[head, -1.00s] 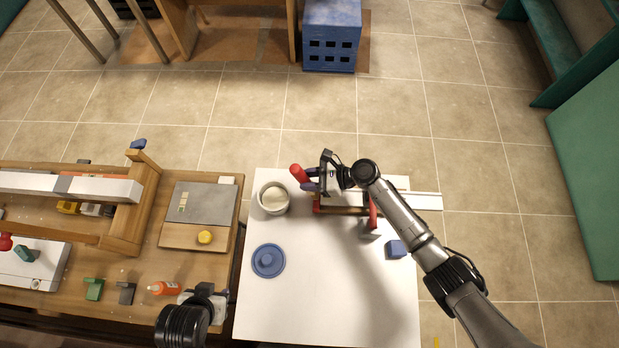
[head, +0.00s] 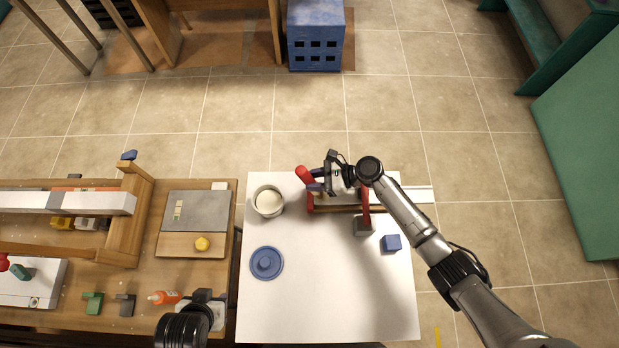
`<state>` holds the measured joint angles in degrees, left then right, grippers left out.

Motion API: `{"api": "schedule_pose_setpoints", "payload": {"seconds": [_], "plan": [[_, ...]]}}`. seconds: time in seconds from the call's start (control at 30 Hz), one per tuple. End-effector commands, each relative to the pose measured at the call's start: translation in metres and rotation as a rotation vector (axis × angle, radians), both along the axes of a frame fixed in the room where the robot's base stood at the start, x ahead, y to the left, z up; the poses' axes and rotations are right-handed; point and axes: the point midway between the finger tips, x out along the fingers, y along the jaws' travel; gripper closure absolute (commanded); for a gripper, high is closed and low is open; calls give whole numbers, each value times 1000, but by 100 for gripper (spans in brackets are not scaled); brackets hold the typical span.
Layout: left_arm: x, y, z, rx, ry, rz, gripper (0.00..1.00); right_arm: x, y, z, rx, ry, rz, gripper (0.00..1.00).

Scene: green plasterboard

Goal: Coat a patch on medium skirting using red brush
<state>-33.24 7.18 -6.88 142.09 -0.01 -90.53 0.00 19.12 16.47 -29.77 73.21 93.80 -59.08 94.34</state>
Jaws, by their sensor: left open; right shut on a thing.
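My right gripper (head: 322,184) is shut on a red-handled tool, which I take to be the red brush (head: 305,174). The handle's rounded end points up and left. The bristles are hidden. The gripper is over the left end of a wooden piece with red parts (head: 345,209) on the white table. A white strip (head: 418,194), probably skirting, sticks out past the table's right edge, partly behind my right arm. I cannot tell whether the brush touches it. A round pot (head: 268,200) with cream-coloured contents stands left of the gripper. My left gripper (head: 207,296) is open, low over the workbench.
A blue lid (head: 266,263) lies on the white table (head: 310,300). A grey block (head: 364,226) with a red upright and a blue cube (head: 391,243) sit at right. An orange bottle (head: 165,297) and a yellow knob (head: 202,243) are on the workbench. The table's front is clear.

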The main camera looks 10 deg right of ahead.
Motion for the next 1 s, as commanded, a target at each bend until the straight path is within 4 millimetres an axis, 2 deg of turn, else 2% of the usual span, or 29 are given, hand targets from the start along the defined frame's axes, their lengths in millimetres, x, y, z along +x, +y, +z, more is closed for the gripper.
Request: {"api": "schedule_pose_setpoints", "payload": {"seconds": [0.1, 1.0], "plan": [[0, 1, 3, 3, 0, -2, 57, -3, -9, -3, -7, 7, -1, 94], [0, -3, 16, -11, 0, 7, 57, -7, -42, 3, -4, 3, -1, 94]]}}
